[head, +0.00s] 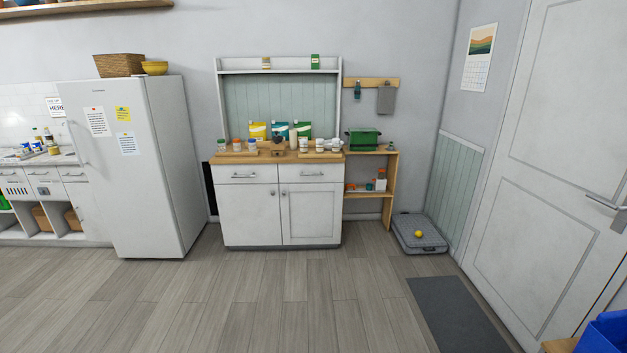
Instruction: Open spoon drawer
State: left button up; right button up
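A white cabinet (249,213) with a wooden top stands against the back wall, some way off. Under its top are two closed drawers with bar handles, a left drawer (247,173) and a right drawer (311,173). I see no label that tells which one is the spoon drawer, and no spoon shows. Two closed doors with round knobs are below the drawers. Neither of my grippers is in the head view.
Jars and bags stand on the cabinet top. A white fridge (150,180) is at its left, a wooden shelf (389,190) at its right. The wood floor (270,300) ahead is clear; a grey mat (455,312) lies near the door (550,160).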

aim_at(230, 174)
jog(key=i, duration=1.25)
jog(key=i+l+u, duration=0.1)
jog(key=i, duration=1.1)
jog(key=i+u, duration=0.15)
jog(key=i, duration=0.2)
jog(key=i+l+u, duration=0.1)
jog(key=i, duration=0.3)
